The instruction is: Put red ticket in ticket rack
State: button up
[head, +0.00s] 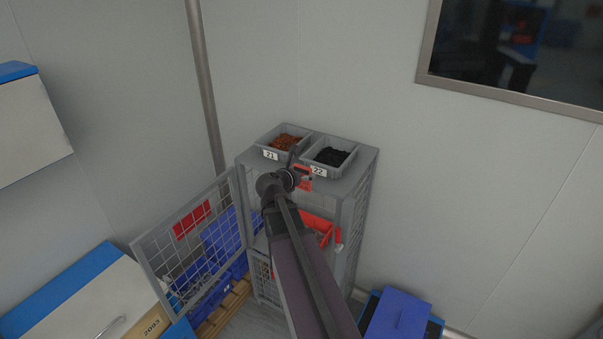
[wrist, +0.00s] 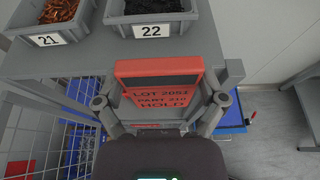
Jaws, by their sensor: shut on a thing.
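The red ticket (wrist: 165,88) fills the middle of the wrist view, with dark lettering reading "LOT 2093 PART 310 HOLD" and a dark band across its upper part. My gripper (wrist: 160,101) is shut on it, with one finger at each side. In the head view the ticket (head: 304,184) shows as a small red patch beside my gripper (head: 294,176), in front of the grey cabinet's top edge. I cannot make out the ticket rack for certain in either view.
The grey mesh cabinet (head: 350,183) carries bin 21 (head: 270,154) with copper-coloured pieces and bin 22 (head: 318,172) with black pieces. Its mesh door (head: 143,254) stands open to the left. A red bin (head: 335,238) is inside. Walls stand close behind.

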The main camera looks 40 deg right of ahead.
aim_at(302, 189)
jog(key=shift+f, duration=0.15)
notch_tip(302, 189, down, 6)
jog(key=b, duration=0.6)
jog(key=shift+f+b, duration=0.15)
jog(key=shift+b, duration=0.15)
jog(key=shift+w+a, duration=0.1)
jog(key=shift+a, duration=0.1)
